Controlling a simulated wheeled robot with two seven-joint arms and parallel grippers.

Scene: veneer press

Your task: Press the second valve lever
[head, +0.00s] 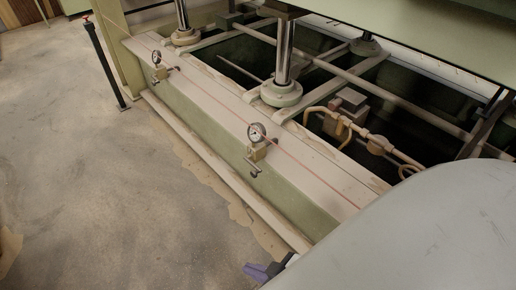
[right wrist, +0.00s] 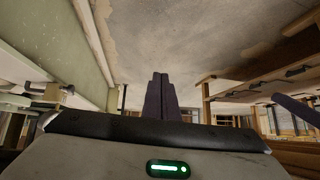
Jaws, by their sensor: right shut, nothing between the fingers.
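Two valves with round gauges sit along the press's pale green front beam in the head view. The far valve lever (head: 161,74) is at the upper left, under its gauge (head: 156,57). The nearer valve lever (head: 253,164) juts from a brass block under its gauge (head: 257,132). Which is counted second is not marked. My right gripper (head: 266,271) is at the bottom edge of the head view, partly hidden by my arm, and apart from both levers. Its dark fingers are closed together and empty in the right wrist view (right wrist: 160,92). My left gripper is out of view.
The press beam (head: 300,185) runs diagonally, with steel columns (head: 284,55), pipes and an open pit behind it. A black post (head: 103,62) with a red top stands at the far left. The floor before the beam is clear. A wooden rack (right wrist: 265,72) shows in the wrist view.

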